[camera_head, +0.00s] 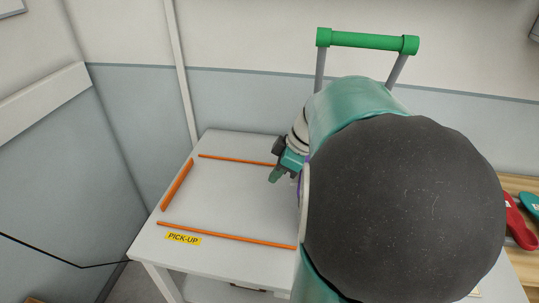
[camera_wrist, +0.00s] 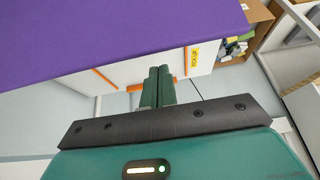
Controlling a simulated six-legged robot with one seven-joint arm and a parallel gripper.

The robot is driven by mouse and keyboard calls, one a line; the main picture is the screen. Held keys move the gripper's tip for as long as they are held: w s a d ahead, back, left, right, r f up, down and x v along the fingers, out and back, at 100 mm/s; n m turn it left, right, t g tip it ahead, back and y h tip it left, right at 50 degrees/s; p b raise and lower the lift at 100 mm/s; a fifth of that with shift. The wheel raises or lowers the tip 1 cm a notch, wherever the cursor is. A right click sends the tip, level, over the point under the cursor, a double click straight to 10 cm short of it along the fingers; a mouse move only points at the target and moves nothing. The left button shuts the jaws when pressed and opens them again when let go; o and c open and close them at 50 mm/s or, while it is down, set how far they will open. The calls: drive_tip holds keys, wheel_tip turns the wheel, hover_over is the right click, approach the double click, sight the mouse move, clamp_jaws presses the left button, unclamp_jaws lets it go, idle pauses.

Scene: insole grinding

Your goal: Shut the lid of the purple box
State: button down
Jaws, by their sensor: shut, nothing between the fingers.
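The purple box (camera_wrist: 110,35) shows in the wrist view as a broad, flat purple surface across the upper left, close to the camera. I cannot tell whether this surface is its lid or a wall. In the head view, my arm hides nearly all of the box; only a thin purple sliver shows beside the wrist. How far the lid is open cannot be seen. My gripper (camera_head: 273,178) is over the right part of the white table, pointing down and left. In the wrist view, its fingers (camera_wrist: 160,72) are together and empty, near the purple surface's lower edge; contact is unclear.
The white table (camera_head: 225,205) has orange strips (camera_head: 178,185) and a yellow PICK-UP label (camera_head: 184,238); its visible left part is clear. A red insole (camera_head: 518,222) lies at the far right. A cardboard box (camera_wrist: 258,14) with loose items shows in the wrist view.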

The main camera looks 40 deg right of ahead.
drive_tip(key=s+d, duration=0.1)
drive_tip(key=s+d+r, duration=0.1)
drive_tip(key=shift+s, duration=0.3)
drive_tip(key=shift+d, duration=0.1)
